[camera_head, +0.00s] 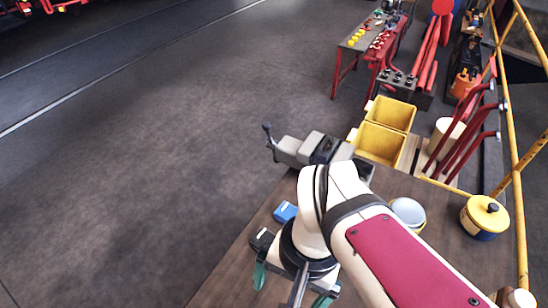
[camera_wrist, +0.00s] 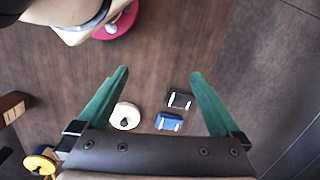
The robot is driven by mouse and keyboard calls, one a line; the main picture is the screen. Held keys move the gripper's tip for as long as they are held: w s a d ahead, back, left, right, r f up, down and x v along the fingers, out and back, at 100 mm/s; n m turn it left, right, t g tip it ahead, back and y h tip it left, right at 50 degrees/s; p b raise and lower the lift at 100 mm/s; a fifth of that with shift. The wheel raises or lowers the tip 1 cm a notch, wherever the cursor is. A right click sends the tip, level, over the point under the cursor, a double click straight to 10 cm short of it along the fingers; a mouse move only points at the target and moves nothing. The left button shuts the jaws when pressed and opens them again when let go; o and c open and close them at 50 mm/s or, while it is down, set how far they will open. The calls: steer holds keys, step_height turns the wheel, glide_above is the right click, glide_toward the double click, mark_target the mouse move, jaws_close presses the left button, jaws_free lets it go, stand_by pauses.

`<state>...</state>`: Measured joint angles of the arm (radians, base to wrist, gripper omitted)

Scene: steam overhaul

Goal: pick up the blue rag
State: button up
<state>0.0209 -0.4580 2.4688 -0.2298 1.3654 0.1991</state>
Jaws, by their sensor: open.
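The blue rag (camera_head: 285,211) is a small blue bundle on the brown workbench (camera_head: 232,275), left of my arm in the head view. In the wrist view the blue rag (camera_wrist: 168,122) shows light bands and lies between my fingers' lines, nearer the palm edge of the picture. My gripper (camera_wrist: 160,73) has two green fingers spread wide apart with nothing between their tips. The head view shows my gripper (camera_head: 291,288) partly hidden by my wrist, close to the rag in the picture. Its height above the bench is hard to tell.
A dark bundle (camera_wrist: 180,100) lies close beside the rag, and a white round object (camera_wrist: 125,116) is left of it. A grey vise (camera_head: 310,148) stands at the bench's far edge. Yellow bins (camera_head: 390,113) and a yellow-lidded tin (camera_head: 485,217) are beyond my arm.

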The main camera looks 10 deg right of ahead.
steer(key=w+d+m, duration=0.4)
steer(key=w+m, duration=0.5)
steer(key=w, duration=0.5)
steer(key=m+h, duration=0.2)
steer(key=m, duration=0.9)
glide_above(291, 213)
step_height(291, 213, down, 7)
step_height(291, 213, down, 15)
steer(key=c, duration=1.3)
steer(key=shift+r, duration=0.1)
steer(key=r, duration=0.4)
steer(key=shift+s+d+r, duration=0.25)
steer(key=shift+d+r, duration=0.05)
steer(key=shift+d, duration=0.05)
steer(key=s+d+r, duration=0.6)
steer(key=s+d, duration=0.1)
steer(key=d, duration=0.1)
steer(key=shift+d+r, duration=0.15)
steer(key=shift+r, duration=0.05)
